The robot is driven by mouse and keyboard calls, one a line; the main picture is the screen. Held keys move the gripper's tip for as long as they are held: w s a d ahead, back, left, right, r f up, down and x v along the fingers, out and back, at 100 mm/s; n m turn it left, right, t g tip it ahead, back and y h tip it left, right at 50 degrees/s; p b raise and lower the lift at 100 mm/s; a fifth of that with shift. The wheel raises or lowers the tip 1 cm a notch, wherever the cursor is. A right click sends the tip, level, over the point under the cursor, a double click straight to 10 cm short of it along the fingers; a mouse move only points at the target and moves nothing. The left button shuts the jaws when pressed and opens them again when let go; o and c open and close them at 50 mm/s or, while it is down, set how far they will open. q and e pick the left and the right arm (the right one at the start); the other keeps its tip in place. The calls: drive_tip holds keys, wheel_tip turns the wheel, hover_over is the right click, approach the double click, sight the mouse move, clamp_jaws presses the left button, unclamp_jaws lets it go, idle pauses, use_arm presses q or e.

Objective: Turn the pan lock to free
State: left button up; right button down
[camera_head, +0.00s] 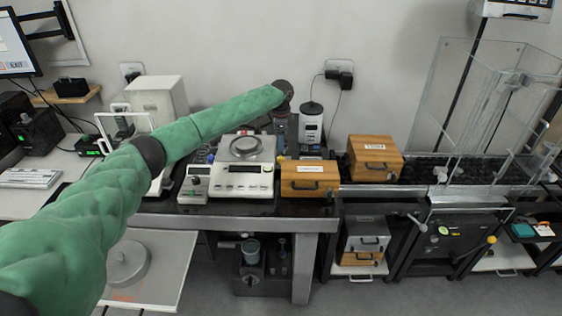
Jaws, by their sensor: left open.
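A white balance (241,186) with a round metal pan (246,147) and a dark display stands on the dark table. A small pale box with a dark knob (195,181) sits at its front left. I cannot tell which part is the pan lock or how it is set. My left arm, in a green sleeve, reaches across from the left. My left gripper (280,142) hangs below the wrist, just right of the balance and behind a wooden box. It is small and partly hidden, and it is open with nothing seen in it. My right gripper is not in view.
The wooden box (309,178) stands right of the balance, another wooden box (375,158) farther right. A white canister (311,126) stands behind. A clear enclosure (485,100) rises at the right. A round weight (128,264) sits on a low stand at the lower left.

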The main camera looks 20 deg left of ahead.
sight(281, 157)
use_arm(q)
drive_tip(key=shift+f, duration=0.3)
drive_tip(key=shift+f+p, duration=1.4)
drive_tip(key=shift+f, duration=2.25)
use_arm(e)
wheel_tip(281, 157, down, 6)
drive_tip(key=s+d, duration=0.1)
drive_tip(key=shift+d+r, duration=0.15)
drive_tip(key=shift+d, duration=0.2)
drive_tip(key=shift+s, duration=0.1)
use_arm(q)
drive_tip(key=c, duration=1)
drive_tip(key=shift+f, duration=0.1)
drive_tip(key=shift+m+b, duration=0.6)
drive_tip(key=shift+m, duration=0.9)
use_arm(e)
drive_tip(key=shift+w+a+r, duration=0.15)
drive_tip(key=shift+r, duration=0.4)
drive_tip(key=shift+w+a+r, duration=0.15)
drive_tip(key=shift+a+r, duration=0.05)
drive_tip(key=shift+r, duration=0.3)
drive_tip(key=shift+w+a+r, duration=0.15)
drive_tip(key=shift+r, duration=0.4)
